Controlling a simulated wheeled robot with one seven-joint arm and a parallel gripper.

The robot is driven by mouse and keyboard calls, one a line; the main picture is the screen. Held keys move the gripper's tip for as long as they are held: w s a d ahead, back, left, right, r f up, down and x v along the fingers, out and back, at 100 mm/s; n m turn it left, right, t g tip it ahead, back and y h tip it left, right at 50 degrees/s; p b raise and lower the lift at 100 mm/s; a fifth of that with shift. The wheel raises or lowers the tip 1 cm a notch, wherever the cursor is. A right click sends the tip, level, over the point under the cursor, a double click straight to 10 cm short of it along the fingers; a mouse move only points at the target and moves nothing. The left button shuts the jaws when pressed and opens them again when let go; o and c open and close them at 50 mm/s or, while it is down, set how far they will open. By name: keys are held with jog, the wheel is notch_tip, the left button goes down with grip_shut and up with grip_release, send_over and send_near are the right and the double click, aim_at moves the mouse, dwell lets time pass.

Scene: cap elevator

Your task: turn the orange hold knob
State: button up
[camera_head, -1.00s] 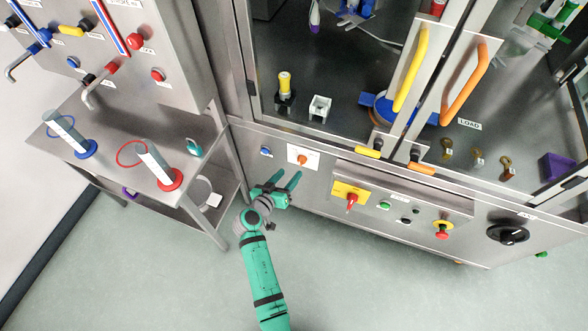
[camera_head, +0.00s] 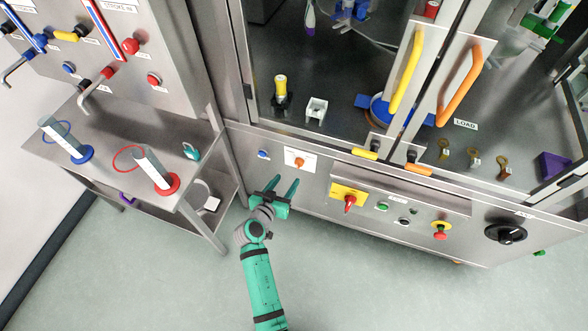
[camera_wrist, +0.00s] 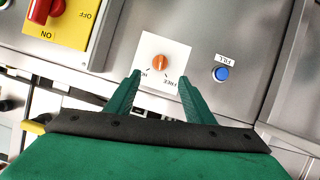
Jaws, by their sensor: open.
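The orange hold knob (camera_head: 299,162) sits on a white label plate on the front panel of the steel cabinet. In the wrist view the knob (camera_wrist: 159,62) is ahead of the fingertips, roughly centred between them and a little beyond them. My gripper (camera_head: 284,182) is below the knob in the head view, with its two green fingers pointing up toward the panel. In the wrist view my gripper (camera_wrist: 160,80) is open, with nothing between the fingers. The fingers appear apart from the knob.
A blue button (camera_head: 263,154) is left of the knob in the head view. A red switch on a yellow plate (camera_head: 348,197) is to its right, followed by a green button (camera_head: 382,207). A steel side table (camera_head: 110,165) stands at the left. The floor in front is clear.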

aim_at(297, 166)
jog(key=x, duration=1)
jog(key=shift+w+d+f, duration=0.1)
jog(key=shift+w+d, duration=0.05)
jog(key=shift+w, duration=0.2)
jog(key=c, duration=1)
